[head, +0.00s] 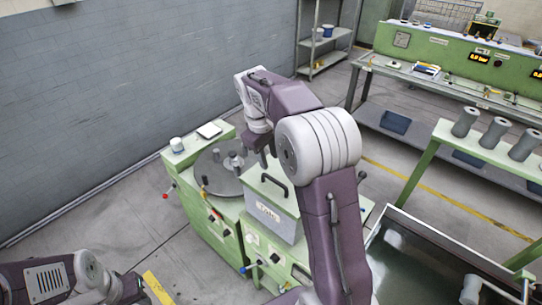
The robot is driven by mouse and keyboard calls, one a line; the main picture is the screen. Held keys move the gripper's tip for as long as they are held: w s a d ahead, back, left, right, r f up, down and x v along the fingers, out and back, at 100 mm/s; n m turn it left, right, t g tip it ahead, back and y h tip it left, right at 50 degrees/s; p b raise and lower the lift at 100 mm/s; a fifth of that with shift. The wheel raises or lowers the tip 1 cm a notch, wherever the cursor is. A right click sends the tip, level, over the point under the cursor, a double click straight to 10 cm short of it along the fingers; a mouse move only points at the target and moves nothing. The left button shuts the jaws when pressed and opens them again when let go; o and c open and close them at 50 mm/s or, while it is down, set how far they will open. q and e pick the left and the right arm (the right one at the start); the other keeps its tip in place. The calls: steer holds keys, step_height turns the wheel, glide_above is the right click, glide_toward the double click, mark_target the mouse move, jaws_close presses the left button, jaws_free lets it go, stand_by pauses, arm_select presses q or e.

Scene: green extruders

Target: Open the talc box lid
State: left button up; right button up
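The talc box (268,221) is a grey box with a white label, standing on a green machine. Its pale green lid (289,198) lies on top and looks shut. A dark arched handle (265,181) rises from the lid. My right arm hides the right side of the lid. My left gripper (128,290) is low at the bottom left, away from the box; its fingers are unclear.
A round grey plate (221,170) with small posts is left of the box. A white cup-like piece (177,145) stands on the green bench's corner. A dark tray table (440,262) is at the right, beside a green rack with grey cylinders (494,132). Open floor lies left.

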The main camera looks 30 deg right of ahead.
mark_target(272, 178)
steer(key=f, duration=0.5)
steer(key=d+f+p, duration=0.1)
steer(key=f, duration=0.2)
steer(key=shift+w+d, duration=0.1)
steer(key=shift+w, duration=0.1)
steer(key=shift+a+f, duration=0.25)
steer(key=shift+f, duration=0.1)
steer(key=shift+d, duration=0.2)
steer(key=c, duration=0.4)
jaws_close()
